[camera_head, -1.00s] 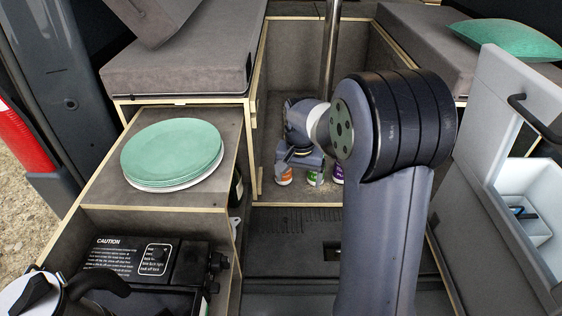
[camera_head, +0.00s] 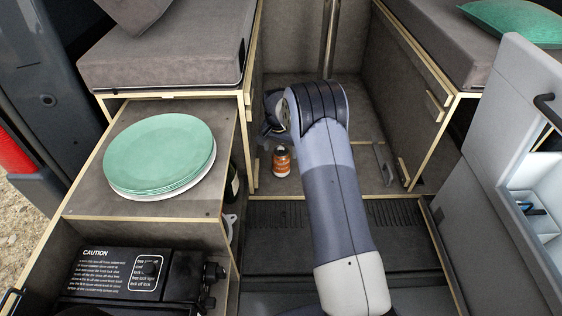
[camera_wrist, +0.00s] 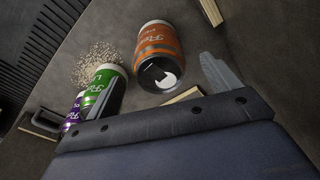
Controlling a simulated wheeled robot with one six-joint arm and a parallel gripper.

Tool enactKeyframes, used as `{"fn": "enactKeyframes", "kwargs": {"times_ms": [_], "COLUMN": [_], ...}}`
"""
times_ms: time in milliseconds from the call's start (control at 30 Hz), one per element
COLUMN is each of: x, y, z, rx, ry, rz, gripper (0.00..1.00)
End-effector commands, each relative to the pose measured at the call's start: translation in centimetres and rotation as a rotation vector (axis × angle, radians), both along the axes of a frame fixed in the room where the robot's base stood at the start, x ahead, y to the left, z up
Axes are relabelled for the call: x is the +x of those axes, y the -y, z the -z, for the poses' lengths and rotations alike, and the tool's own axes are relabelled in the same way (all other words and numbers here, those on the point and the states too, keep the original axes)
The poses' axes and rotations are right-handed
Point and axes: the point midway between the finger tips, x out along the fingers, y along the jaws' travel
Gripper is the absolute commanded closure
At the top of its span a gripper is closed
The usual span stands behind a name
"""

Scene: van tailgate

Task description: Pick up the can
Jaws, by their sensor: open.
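An orange can (camera_head: 281,162) with a dark top stands on the floor of the recess between the benches. In the wrist view the orange can (camera_wrist: 158,50) is nearest the space between my fingers, a little ahead of them. A green can (camera_wrist: 108,88) and a purple can (camera_wrist: 73,112) stand beside it to the left. In the head view my arm hides these two. My gripper (camera_wrist: 161,78) is open, with one grey finger to the right of the orange can and the other in front of the green can. In the head view my gripper is mostly hidden behind my arm.
Green plates (camera_head: 162,152) rest on the left cabinet top, above a black stove (camera_head: 135,268). Bench walls close in the recess on both sides. A dark bottle (camera_head: 233,187) stands in the left cabinet. A white-lined open box (camera_head: 530,215) is at right.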

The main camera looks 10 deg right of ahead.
Motion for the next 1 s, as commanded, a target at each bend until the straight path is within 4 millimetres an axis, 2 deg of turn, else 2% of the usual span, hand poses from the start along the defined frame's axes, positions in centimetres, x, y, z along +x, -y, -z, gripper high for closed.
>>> {"fn": "enactKeyframes", "kwargs": {"times_ms": [433,767,1000], "x": [0.4,0.5,0.5], "y": [0.4,0.5,0.5], "z": [5.7,6.3,6.3], "rx": [0.0,0.0,0.0], "ry": [0.0,0.001,0.001], "rz": [0.0,-0.001,-0.001], "gripper": [0.15,0.15,0.35]}}
